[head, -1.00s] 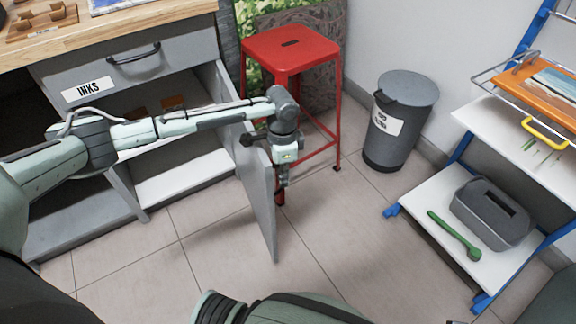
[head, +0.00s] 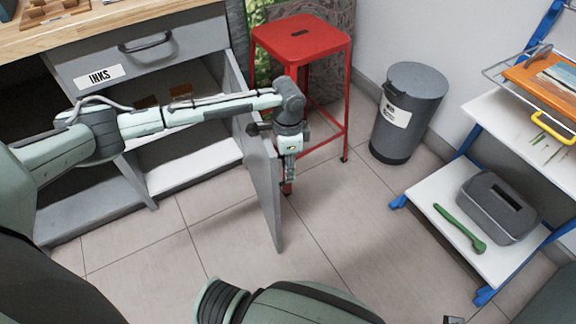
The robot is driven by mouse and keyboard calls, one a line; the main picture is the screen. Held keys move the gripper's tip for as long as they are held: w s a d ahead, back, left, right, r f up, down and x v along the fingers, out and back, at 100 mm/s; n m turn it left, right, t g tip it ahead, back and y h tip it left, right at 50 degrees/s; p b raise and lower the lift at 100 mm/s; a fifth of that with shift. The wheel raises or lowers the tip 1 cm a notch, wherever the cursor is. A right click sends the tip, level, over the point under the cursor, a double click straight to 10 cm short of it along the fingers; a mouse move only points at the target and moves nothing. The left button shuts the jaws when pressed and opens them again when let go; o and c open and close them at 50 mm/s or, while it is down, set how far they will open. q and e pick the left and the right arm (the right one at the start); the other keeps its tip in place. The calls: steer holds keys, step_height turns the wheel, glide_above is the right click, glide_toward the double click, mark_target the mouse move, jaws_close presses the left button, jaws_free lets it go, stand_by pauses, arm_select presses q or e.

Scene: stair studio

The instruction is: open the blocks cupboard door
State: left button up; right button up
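The grey cupboard door (head: 266,190) stands swung out from the cabinet below the drawer marked INKS (head: 99,77). Inside the cupboard is a white shelf (head: 190,171), with brown items in shadow above it. My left arm reaches across the opening, and my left gripper (head: 290,172) hangs down at the door's outer side, near its free edge. Its fingers are small and point down; I cannot tell whether they are open or touch the door. A dark knob-like part (head: 258,129) shows at the door by the wrist.
A red stool (head: 301,42) stands just behind the door and gripper. A grey bin (head: 408,112) is by the wall. A blue-framed rack (head: 468,142) with a grey tub (head: 496,207) is at right. The middle floor is clear.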

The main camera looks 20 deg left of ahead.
arm_select(q)
step_height(320, 180, up, 12)
steer(key=shift+s+d+r, duration=0.1)
stand_by(0.4)
steer(key=shift+s, duration=0.1)
